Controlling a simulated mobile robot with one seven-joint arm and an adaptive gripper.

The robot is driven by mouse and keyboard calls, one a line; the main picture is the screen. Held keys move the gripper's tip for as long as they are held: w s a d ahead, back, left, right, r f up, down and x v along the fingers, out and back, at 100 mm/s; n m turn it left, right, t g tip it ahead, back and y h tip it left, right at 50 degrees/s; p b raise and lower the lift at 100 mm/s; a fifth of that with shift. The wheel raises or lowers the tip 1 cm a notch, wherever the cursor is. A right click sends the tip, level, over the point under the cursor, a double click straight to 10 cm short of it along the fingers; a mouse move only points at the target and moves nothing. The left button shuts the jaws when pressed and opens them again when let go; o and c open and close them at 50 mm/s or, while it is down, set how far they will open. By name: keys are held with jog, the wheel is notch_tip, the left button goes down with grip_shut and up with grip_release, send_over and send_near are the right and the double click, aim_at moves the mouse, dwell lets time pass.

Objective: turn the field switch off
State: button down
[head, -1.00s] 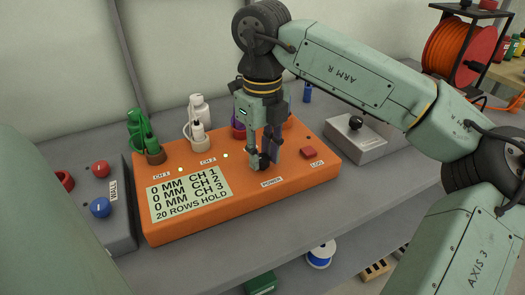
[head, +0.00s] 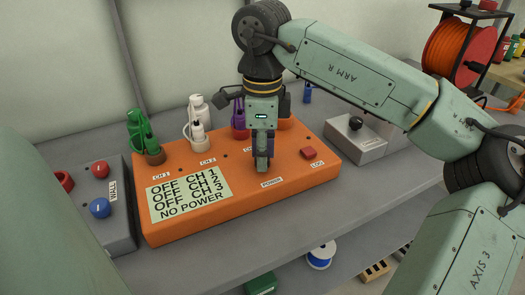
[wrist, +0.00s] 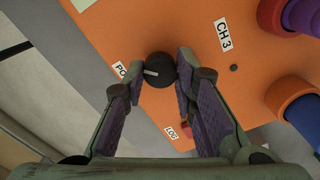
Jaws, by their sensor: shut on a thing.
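The orange box (head: 225,225) stands on the grey bench with a display (head: 188,194) reading OFF for CH 1, CH 2 and CH 3, and NO POWER. My gripper (head: 262,168) points down at the box above the POWER label (head: 272,182). In the wrist view, the round black POWER knob (wrist: 160,70) with a pale pointer line sits between my fingertips, which are shut on it. In the head view my fingers hide the knob. No label reading "field" is legible.
Green, white and purple plugs (head: 238,120) stand along the box's back edge. A red LOG button (head: 308,153) is to the right. A grey box with a black knob (head: 355,123) is behind right. A grey WALL box (head: 95,205) with buttons is at left.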

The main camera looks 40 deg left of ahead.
jog(key=n, duration=0.4)
jog(key=shift+n, duration=2.3)
jog(key=c, duration=1.3)
grip_release()
notch_tip(320, 180, up, 12)
